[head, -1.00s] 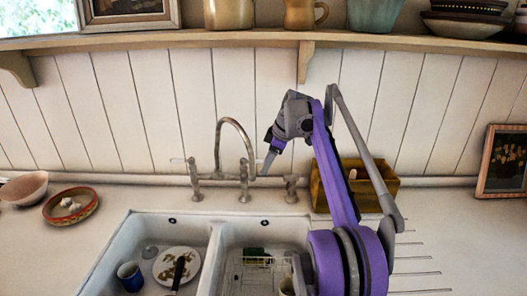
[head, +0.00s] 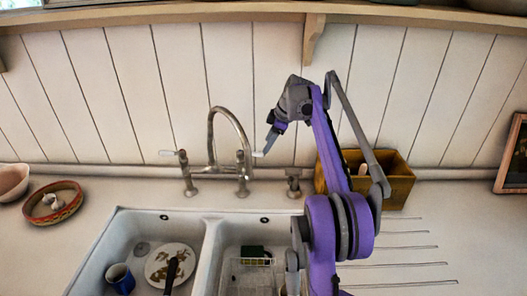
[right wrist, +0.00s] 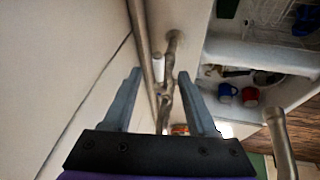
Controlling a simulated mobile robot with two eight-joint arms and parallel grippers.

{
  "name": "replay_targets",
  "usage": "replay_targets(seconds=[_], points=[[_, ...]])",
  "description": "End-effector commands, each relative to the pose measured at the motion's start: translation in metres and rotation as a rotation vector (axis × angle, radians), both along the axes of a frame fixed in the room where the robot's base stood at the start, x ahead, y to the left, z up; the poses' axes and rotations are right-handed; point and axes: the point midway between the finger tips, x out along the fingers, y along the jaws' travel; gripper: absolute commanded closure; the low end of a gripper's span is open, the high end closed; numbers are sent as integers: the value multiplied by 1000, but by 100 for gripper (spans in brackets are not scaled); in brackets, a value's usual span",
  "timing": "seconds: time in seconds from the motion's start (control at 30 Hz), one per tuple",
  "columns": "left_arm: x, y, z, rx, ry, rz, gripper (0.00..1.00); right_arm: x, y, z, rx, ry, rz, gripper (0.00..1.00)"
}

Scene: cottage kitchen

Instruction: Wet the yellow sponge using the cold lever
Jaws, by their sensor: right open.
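The bridge tap has two levers with white handles. My right gripper (head: 270,142) is open just above and beside the right lever's handle. In the right wrist view, its fingers (right wrist: 159,76) are apart, with a white handle (right wrist: 158,66) showing between the tips. Contact cannot be told. A dark green block with a yellowish edge (head: 252,252), possibly the sponge, sits at the rack in the right basin. My left gripper is out of view.
The tap's curved spout (head: 212,125) stands left of my right gripper. A wooden box (head: 396,183) stands behind my right arm. The left basin holds a blue mug (head: 121,279) and a plate (head: 160,257). A bowl (head: 65,211) sits left on the counter.

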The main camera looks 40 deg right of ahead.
Motion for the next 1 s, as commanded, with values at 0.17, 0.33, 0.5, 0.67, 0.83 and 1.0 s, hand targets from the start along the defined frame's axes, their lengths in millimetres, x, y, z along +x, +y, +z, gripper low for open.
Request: replay_targets(seconds=[0.17, 0.33, 0.5, 0.67, 0.83, 1.0], points=[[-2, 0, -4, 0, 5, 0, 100, 13, 4, -29, -1, 0, 2, 42], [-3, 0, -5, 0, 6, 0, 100, 20, 6, -43, -1, -1, 0, 42], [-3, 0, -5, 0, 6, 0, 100, 22, 6, -47, -1, -1, 0, 42], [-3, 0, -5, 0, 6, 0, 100, 22, 6, -47, -1, -1, 0, 42], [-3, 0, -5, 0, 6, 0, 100, 22, 6, -47, -1, -1, 0, 69], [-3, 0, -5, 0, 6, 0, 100, 22, 6, -46, -1, -1, 0, 100]])
